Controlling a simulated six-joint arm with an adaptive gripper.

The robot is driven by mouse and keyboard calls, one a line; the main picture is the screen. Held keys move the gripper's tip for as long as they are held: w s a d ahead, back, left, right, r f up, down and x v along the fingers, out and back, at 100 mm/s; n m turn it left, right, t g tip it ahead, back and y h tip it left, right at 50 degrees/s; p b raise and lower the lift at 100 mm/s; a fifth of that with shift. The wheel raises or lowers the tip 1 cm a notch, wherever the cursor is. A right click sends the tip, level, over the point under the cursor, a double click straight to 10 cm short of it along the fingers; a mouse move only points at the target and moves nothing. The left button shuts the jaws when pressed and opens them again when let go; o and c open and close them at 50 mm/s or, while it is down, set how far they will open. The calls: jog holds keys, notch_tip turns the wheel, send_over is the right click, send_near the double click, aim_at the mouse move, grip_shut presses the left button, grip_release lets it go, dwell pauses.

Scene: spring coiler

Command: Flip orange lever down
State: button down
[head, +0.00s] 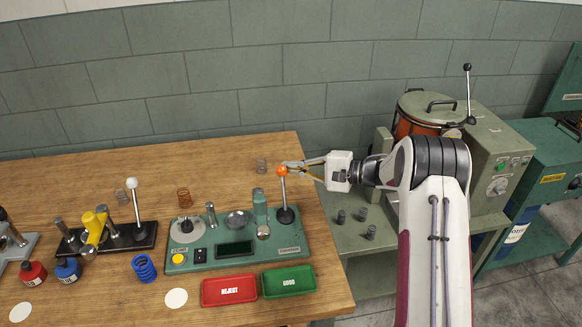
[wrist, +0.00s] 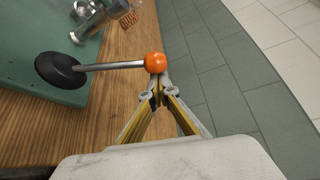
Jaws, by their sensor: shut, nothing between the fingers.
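The orange lever is a metal rod with an orange ball knob (head: 282,171) on a black round base (head: 287,215), at the right end of the green tester panel (head: 255,254). In the head view the rod stands nearly upright. My gripper (head: 290,165) is shut and empty, with its fingertips right at the knob from the right. In the wrist view the orange knob (wrist: 155,63) sits just past the closed fingertips (wrist: 157,84), touching or nearly touching them. The black base (wrist: 60,70) shows at the left.
A red REJECT tray (head: 229,290) and a green GOOD tray (head: 289,281) lie in front of the panel. A white-knobbed lever (head: 132,184) stands on the left. Coil springs (head: 184,197) stand behind the panel. A green machine (head: 490,160) is at the right.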

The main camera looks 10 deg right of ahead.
aim_at(284, 168)
jog(key=shift+s, duration=0.15)
jog(key=shift+s+r+n+t+y, duration=0.35)
jog(key=shift+s+r+n, duration=0.15)
jog(key=shift+s+n, duration=0.3)
jog(key=shift+s+r+n+t+y, duration=0.25)
jog(key=shift+s+r+n+y, duration=0.25)
jog(key=shift+s, duration=0.45)
jog(key=s+n+y, duration=0.1)
jog(key=s+n, duration=0.3)
jog(key=s, duration=0.5)
jog(key=shift+s+f+t, duration=0.3)
jog(key=shift+s, duration=0.1)
jog(key=shift+f+y, duration=0.1)
jog(key=shift+y, duration=0.25)
jog(key=shift+w+d+r, duration=0.75)
jog(key=shift+w+r, duration=0.65)
jog(key=shift+w, duration=0.2)
jog(key=f+v, duration=0.1)
jog(key=v, duration=0.8)
jog(key=shift+w+d+f, duration=0.2)
jog(key=shift+w+f, duration=0.05)
